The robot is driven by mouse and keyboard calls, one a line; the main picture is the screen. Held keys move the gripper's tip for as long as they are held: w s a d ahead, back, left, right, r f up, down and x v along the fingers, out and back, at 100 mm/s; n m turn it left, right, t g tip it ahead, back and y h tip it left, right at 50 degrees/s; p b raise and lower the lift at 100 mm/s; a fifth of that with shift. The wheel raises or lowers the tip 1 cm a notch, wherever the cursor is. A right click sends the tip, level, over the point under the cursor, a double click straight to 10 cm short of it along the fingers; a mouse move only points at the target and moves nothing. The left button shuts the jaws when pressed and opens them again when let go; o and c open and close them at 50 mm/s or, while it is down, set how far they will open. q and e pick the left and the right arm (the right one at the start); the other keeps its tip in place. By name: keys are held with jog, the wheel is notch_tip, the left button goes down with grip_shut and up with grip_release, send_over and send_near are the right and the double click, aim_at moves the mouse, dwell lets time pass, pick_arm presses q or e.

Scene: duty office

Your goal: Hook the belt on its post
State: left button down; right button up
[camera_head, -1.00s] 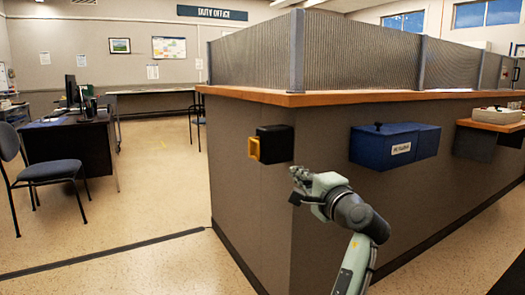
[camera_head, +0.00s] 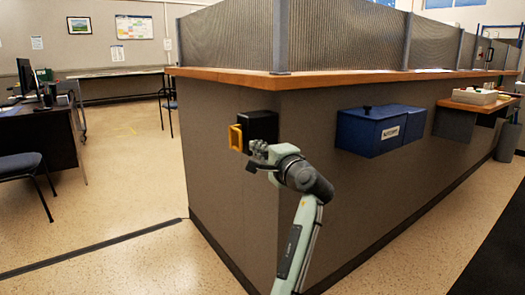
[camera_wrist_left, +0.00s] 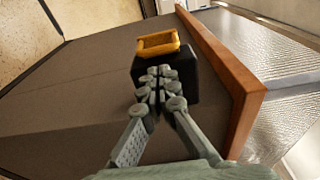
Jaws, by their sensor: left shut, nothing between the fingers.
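A black belt housing (camera_head: 262,124) is fixed on the grey counter front near its corner. A yellow loop (camera_head: 239,127), which looks like the belt's end, sits at the left side of the housing. My left gripper (camera_head: 256,158) is shut and empty, close to the housing's lower edge, just right of and below the loop. In the left wrist view the shut fingers (camera_wrist_left: 156,80) overlap the dark housing (camera_wrist_left: 183,68), with the yellow loop (camera_wrist_left: 158,49) beyond them. I cannot tell whether they touch it. No post is visible. My right gripper is not in view.
The counter (camera_head: 350,82) has a wooden top and mesh screen. A blue box (camera_head: 368,132) is mounted on its front to the right. A chair (camera_head: 22,166) and desk (camera_head: 40,135) stand at the left. The floor left of the counter is open.

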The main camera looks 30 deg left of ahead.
aim_at(240, 138)
pick_arm(q)
jog(key=shift+x, duration=2.4)
